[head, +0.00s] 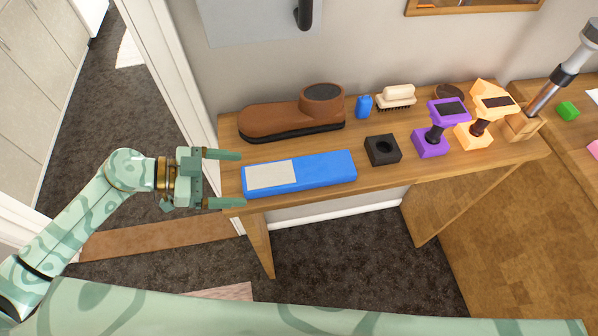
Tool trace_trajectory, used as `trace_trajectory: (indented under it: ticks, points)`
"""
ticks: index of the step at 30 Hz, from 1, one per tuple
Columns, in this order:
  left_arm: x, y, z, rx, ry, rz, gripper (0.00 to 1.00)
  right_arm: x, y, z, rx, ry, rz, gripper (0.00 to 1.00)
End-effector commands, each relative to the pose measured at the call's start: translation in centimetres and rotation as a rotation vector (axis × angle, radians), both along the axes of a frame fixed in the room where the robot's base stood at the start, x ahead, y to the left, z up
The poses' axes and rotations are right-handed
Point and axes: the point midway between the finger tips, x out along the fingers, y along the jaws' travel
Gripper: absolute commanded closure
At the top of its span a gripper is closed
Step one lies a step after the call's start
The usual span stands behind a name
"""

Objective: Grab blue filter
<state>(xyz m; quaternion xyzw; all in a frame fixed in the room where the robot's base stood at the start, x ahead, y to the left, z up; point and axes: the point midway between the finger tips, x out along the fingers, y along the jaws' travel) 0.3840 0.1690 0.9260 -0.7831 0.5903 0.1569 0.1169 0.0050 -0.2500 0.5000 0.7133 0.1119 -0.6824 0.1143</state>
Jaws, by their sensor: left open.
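The blue filter seems to be the long, flat blue block (325,171) with a pale panel on its left part. It lies on the wooden shelf table (400,187), near the front edge. My left gripper (231,179) is open and empty, just left of the block. Its two fingers point right, one toward the far side and one toward the near side of the block's left end. The fingertips are close to that end; I cannot tell whether they touch it. My right gripper is not in the head view.
Behind the block is a brown shoe-shaped object (280,119). A small blue item (363,106) and a brush (396,96) stand farther right. A black square holder (383,150) is right of the block, then a purple stand (431,143) and an orange one (470,138).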

Motion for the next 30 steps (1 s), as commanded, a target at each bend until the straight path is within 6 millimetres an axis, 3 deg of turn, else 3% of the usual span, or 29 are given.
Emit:
trace_trajectory:
  ticks: [12, 20, 21, 26, 30]
  points:
    - [1.4, -4.6, -2.3, -0.002, -0.002, 0.001, 0.11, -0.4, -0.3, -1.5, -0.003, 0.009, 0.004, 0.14]
    - [1.5, -5.0, -2.3, 0.002, -0.002, 0.002, 0.11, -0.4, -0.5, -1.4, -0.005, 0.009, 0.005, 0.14]
    - [1.5, -5.0, -2.3, 0.002, -0.002, 0.002, 0.14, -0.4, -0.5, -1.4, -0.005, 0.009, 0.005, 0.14]
    - [1.5, -5.0, -2.3, 0.001, -0.001, 0.001, 0.58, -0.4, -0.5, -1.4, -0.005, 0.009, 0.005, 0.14]
    - [1.5, -5.0, -2.3, 0.002, -0.002, 0.002, 0.61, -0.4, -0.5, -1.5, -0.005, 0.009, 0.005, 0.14]
